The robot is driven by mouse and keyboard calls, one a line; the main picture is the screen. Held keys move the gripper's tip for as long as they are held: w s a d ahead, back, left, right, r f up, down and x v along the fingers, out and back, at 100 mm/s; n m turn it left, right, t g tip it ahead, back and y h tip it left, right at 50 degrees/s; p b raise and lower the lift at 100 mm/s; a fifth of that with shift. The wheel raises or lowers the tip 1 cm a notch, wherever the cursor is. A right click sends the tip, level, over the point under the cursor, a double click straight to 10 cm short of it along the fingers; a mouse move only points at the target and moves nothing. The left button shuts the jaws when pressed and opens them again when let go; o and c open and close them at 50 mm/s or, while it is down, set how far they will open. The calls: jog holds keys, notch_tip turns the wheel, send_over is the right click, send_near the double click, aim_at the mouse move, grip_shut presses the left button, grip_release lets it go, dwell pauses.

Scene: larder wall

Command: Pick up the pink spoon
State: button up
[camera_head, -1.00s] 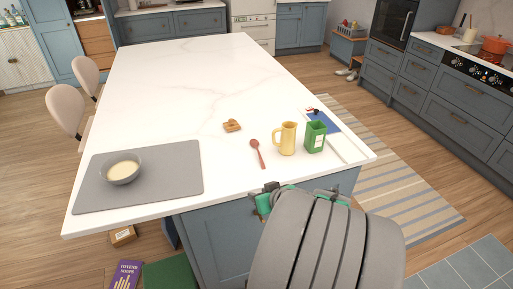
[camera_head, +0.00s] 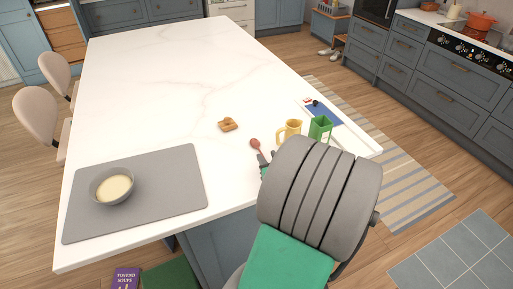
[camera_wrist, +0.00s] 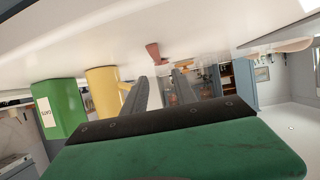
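The pink spoon (camera_head: 256,144) lies on the white island top near its front edge. Its bowl shows in the head view, and my arm and gripper hide the rest. In the wrist view, which looks upside down, the spoon (camera_wrist: 154,52) shows just beyond my gripper's fingertips, roughly between them. My gripper (camera_wrist: 161,76) is open, its two fingers apart with nothing between them. In the head view my gripper (camera_head: 265,163) is mostly hidden by my arm, close by the spoon's handle side. I cannot tell whether it touches the spoon.
A yellow jug (camera_head: 290,131) and a green carton (camera_head: 320,127) stand close to the right of the spoon. A brown bread-like piece (camera_head: 228,125) lies behind it. A bowl (camera_head: 112,187) sits on a grey mat (camera_head: 170,180) at left. The island's back is clear.

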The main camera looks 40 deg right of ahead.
aim_at(262, 154)
jog(key=x, duration=0.3)
jog(key=p+x, duration=0.1)
jog(key=x, duration=0.2)
jog(key=shift+s+a+f, duration=0.1)
jog(key=shift+a+f, duration=0.1)
jog(key=shift+f, duration=0.1)
grip_shut()
